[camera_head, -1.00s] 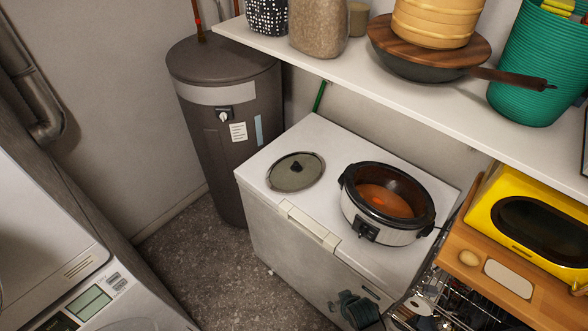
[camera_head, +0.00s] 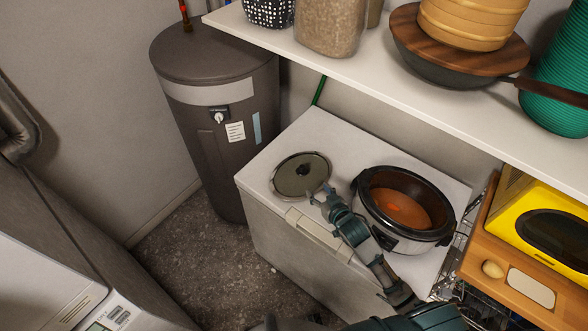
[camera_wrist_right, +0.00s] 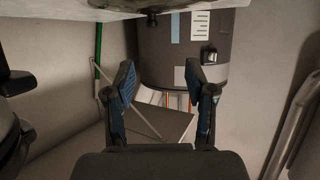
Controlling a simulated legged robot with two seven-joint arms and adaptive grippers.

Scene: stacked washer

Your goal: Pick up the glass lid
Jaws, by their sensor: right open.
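The round glass lid (camera_head: 290,182) lies flat on the white chest freezer (camera_head: 262,163), with its dark knob on top. My right gripper (camera_head: 321,195) is open and empty at the lid's near right edge in the head view, its fingers pointing towards the lid. I cannot tell whether it touches the rim. The open fingers also show in the right wrist view (camera_wrist_right: 160,75), with nothing between them. My left gripper is not in view.
A slow cooker (camera_head: 436,235) with orange-brown contents stands right of the lid, close to my right arm. A shelf (camera_head: 350,67) overhangs the back. A grey tank (camera_head: 190,115) stands left. A yellow appliance (camera_head: 510,203) sits at the right.

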